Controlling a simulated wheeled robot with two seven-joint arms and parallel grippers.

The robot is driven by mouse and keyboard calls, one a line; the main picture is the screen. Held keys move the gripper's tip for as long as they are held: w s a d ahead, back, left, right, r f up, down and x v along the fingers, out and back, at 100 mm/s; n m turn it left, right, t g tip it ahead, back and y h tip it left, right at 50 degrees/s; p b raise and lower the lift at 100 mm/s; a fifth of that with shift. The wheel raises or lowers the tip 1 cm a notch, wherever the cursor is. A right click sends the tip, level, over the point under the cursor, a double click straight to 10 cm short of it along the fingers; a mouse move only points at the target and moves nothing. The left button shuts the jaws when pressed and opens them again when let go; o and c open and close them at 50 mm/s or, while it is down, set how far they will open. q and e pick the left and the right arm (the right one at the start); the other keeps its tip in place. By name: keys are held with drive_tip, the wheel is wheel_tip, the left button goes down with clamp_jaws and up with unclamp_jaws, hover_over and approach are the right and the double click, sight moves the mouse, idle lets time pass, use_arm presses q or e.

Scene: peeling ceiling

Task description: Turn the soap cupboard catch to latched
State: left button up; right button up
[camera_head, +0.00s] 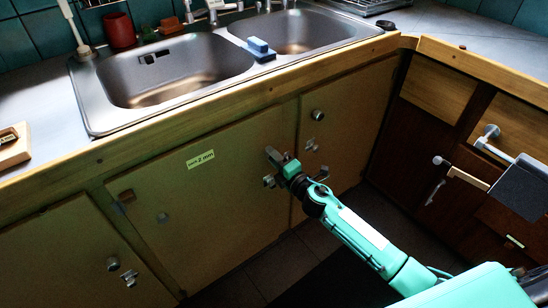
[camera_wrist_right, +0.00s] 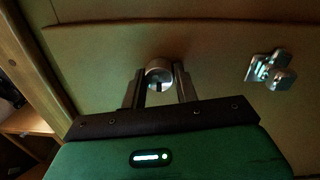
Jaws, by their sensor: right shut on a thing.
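My right gripper (camera_head: 272,157) is at the upper right of the middle cupboard door (camera_head: 225,205), which bears a small label (camera_head: 201,160) I cannot read clearly. In the right wrist view its two fingers (camera_wrist_right: 159,88) are shut on a round metal knob (camera_wrist_right: 159,72). The door's metal catch (camera_head: 268,181) sits just below the gripper in the head view. The catch also shows in the right wrist view (camera_wrist_right: 270,70), apart from the fingers. I cannot tell whether it is latched. My left gripper is out of view.
A cupboard door (camera_head: 345,125) at the right has its own knob (camera_head: 318,115) and catch (camera_head: 311,144). Another catch (camera_head: 130,278) is on the lower left door. Above are the double sink (camera_head: 185,82), a blue sponge (camera_head: 259,48) and the counter's wooden edge (camera_head: 200,112).

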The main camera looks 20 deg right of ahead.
idle(0.3)
drive_tip(key=o, duration=1)
drive_tip(key=shift+c, duration=0.2)
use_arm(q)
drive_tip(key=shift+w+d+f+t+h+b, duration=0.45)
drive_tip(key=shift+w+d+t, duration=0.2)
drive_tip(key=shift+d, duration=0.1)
use_arm(e)
drive_tip(key=v, duration=1.3)
drive_tip(key=shift+s, duration=0.4)
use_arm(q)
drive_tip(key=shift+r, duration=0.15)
use_arm(e)
drive_tip(key=shift+d+f, duration=0.15)
drive_tip(key=shift+f, duration=0.05)
